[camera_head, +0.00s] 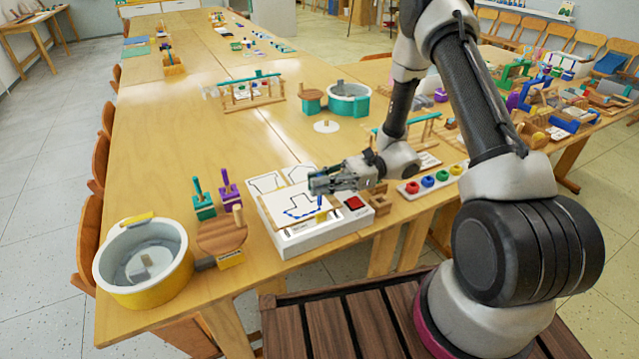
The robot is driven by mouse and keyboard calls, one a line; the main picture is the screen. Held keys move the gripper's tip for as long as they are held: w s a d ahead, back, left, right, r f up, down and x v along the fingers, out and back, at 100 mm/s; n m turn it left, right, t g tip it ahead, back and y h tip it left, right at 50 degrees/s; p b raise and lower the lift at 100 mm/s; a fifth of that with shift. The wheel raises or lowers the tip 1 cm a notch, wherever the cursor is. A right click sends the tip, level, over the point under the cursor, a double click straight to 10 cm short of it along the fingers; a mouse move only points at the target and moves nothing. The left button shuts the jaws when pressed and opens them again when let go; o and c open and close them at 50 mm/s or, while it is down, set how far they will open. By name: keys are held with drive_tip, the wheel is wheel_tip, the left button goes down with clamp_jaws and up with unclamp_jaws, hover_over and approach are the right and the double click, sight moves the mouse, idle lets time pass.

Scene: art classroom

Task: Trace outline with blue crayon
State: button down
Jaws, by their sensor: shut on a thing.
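A white box (318,238) near the table's front edge bears a board with a sheet (288,200) on it. The sheet shows a black stepped outline, with blue marks along its lower edge (300,214). My gripper (320,186) is above the right side of the sheet, shut on the blue crayon (320,202). The crayon points down at the sheet near the outline's lower right; whether its tip touches cannot be told. The fingers hide part of the sheet and the crayon's top.
A yellow and grey tub (177,265), a round wooden piece (222,236) and teal (203,205) and purple (229,190) handled tools stand left of the box. A tray with coloured knobs (432,181) lies to the right. The table's middle left is clear.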

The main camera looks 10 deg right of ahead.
drive_tip(key=shift+w+d, duration=0.15)
drive_tip(key=shift+w, duration=0.65)
idle(0.5)
drive_tip(key=shift+w, duration=0.1)
idle(0.4)
drive_tip(key=shift+s+a, duration=0.25)
drive_tip(key=shift+a, duration=0.75)
idle(0.6)
drive_tip(key=shift+r, duration=0.1)
idle(0.4)
drive_tip(key=shift+r, duration=1.95)
